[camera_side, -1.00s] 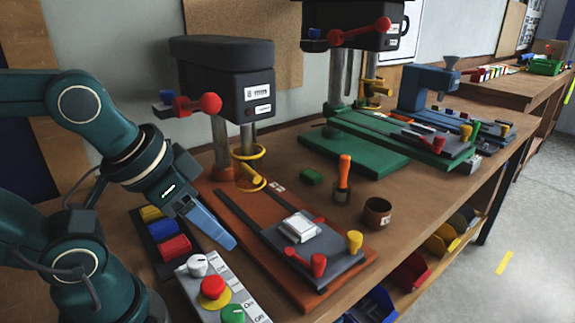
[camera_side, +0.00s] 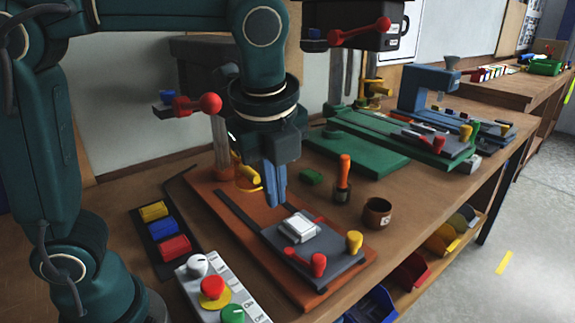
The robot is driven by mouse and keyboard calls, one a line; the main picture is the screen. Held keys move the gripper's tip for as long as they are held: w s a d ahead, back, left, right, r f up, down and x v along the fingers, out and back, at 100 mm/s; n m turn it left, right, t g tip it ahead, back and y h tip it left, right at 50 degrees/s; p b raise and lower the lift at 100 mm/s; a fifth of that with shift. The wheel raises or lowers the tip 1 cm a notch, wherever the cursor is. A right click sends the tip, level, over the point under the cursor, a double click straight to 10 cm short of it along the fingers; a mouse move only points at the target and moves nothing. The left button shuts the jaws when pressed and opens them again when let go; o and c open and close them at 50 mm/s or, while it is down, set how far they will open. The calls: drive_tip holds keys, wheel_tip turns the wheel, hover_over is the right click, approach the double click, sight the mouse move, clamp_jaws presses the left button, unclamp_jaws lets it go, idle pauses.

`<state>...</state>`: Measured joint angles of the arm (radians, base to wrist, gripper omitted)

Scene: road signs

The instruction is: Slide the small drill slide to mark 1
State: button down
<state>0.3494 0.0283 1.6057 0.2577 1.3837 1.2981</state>
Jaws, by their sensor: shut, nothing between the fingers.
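The small drill's slide (camera_side: 337,262) is a grey plate on the orange-brown drill base (camera_side: 213,191). It bears a white block (camera_side: 299,226), red clamp parts and upright red (camera_side: 318,265) and yellow (camera_side: 354,242) knobs. My gripper (camera_side: 277,202) points down with its blue fingers shut and empty. In the picture its tips are just above and left of the white block, over the back part of the base; I cannot tell if they touch anything. I cannot make out mark 1.
A larger green drill base (camera_side: 365,150) is behind.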

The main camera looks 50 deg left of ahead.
drive_tip(key=w+d+f+m+g, duration=0.1)
drive_tip(key=w+d+f+m, duration=0.15)
drive_tip(key=d+f, duration=0.2)
drive_tip(key=y, duration=0.1)
approach(292, 263)
drive_tip(key=shift+m, duration=0.45)
drive_tip(key=f, duration=0.1)
drive_tip(key=d+f, duration=0.1)
drive_tip(key=f, duration=0.1)
drive_tip(key=s+d+f, duration=0.1)
drive_tip(key=shift+f, duration=0.15)
drive_tip(key=a, duration=0.1)
drive_tip(key=w+a+f, duration=0.1)
drive_tip(key=shift+w+a, duration=0.15)
drive_tip(key=shift+a, duration=0.25)
drive_tip(key=shift+w+a, duration=0.2)
drive_tip(key=shift+a, duration=0.2)
drive_tip(key=a, duration=0.8)
drive_tip(key=shift+a, duration=0.2)
drive_tip(key=shift+d, duration=0.15)
